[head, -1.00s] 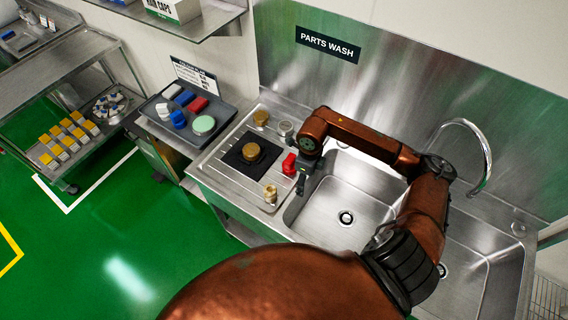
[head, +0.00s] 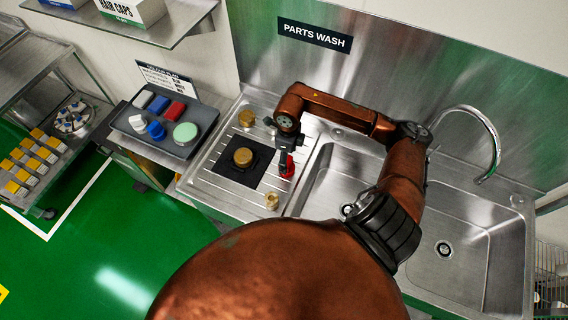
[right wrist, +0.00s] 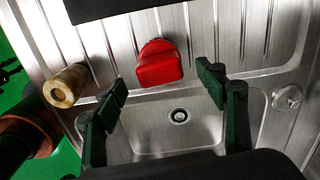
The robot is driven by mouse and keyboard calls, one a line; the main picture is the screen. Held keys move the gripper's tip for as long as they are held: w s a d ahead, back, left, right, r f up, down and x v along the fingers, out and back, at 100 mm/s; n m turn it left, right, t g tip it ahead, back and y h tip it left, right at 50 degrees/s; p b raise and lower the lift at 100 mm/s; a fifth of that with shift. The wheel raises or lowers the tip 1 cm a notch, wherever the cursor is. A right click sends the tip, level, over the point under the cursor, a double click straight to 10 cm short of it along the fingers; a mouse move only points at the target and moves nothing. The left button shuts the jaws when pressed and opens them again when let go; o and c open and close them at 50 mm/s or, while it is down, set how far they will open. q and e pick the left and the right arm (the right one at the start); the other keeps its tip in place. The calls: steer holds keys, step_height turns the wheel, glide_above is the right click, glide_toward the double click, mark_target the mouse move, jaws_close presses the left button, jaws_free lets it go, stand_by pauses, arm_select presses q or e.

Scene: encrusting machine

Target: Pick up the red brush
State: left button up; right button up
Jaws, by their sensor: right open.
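The red brush (head: 287,169) stands on the ribbed drainboard (head: 213,170), left of the sink basin. In the right wrist view the red brush (right wrist: 159,66) has a blocky red top. My right gripper (head: 283,158) is above and close to it in the head view, partly covering it. In the right wrist view my right gripper (right wrist: 163,80) is open, its fingers spread to either side below the brush in the picture, with nothing held. Whether a finger touches the brush cannot be told. My left gripper is not in view.
A brass fitting (head: 272,200) stands close to the brush. A brass round part (head: 243,157) sits on a black mat, with another brass piece (head: 246,118) behind. A grey tray (head: 190,150) holds coloured pads and white and blue brushes. The sink (head: 325,190) lies right.

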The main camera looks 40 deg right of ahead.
steer(key=shift+a+f, duration=0.2)
steer(key=shift+f, duration=0.7)
step_height(320, 180, down, 4)
steer(key=shift+w+f+p, duration=0.15)
steer(key=shift+f+p, duration=0.1)
steer(key=shift+p, duration=0.6)
steer(key=shift+d+f, duration=0.1)
steer(key=shift+f, duration=0.15)
steer(key=shift+c, duration=0.3)
steer(key=shift+c, duration=0.7)
steer(key=c, duration=1.2)
